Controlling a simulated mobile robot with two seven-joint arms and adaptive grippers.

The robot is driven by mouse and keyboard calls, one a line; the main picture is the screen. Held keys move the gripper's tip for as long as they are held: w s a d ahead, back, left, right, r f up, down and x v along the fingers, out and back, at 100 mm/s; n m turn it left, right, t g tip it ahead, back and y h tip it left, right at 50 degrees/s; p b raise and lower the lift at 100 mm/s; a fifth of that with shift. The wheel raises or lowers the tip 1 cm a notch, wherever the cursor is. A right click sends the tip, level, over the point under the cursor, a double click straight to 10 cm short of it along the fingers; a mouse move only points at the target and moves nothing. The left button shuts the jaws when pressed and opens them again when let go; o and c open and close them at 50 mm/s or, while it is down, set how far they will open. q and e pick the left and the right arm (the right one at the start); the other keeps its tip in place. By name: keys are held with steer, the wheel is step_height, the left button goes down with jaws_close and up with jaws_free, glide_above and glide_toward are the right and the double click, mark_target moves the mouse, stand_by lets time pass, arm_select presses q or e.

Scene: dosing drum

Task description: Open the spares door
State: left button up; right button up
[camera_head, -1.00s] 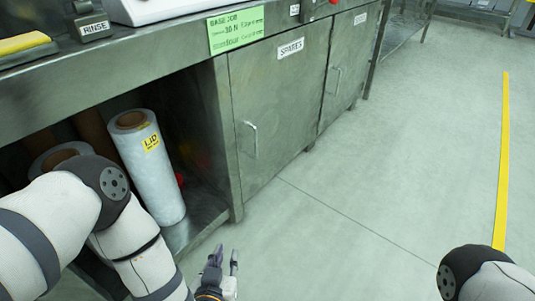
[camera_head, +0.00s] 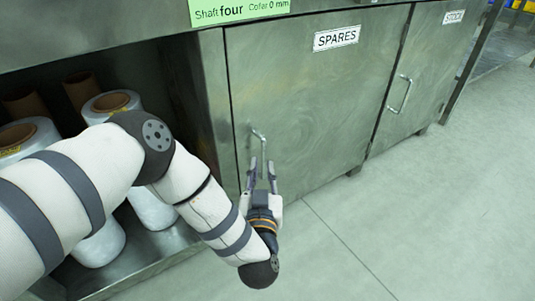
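The spares door (camera_head: 310,105) is a grey metal cabinet door with a white SPARES label (camera_head: 336,38). It looks closed, flush with its frame. Its bar handle (camera_head: 262,142) is upright near the door's left edge. My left gripper (camera_head: 261,166) is open at the handle, its two fingers pointing up the door, one on each side of the handle's lower part. I cannot tell whether the fingers touch it. The lower end of the handle is partly hidden by the gripper. My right gripper is out of view.
Right of it is the closed STOCK door (camera_head: 425,80) with its own handle (camera_head: 401,94). On the left is an open bay with wrapped rolls (camera_head: 112,104) on a shelf (camera_head: 150,249). A green note (camera_head: 238,10) hangs above. The floor (camera_head: 420,210) in front is clear.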

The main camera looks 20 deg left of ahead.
mark_target(264, 154)
arm_select(q)
steer(key=b+x, duration=0.1)
steer(key=x, duration=0.2)
steer(key=b+x, duration=0.1)
steer(key=x, duration=0.2)
steer(key=shift+w+f, duration=0.2)
steer(key=shift+w, duration=0.1)
steer(key=shift+w+a+r, duration=0.1)
steer(key=shift+w+r, duration=0.05)
steer(key=shift+w, duration=0.1)
steer(key=shift+c, duration=0.6)
jaws_close()
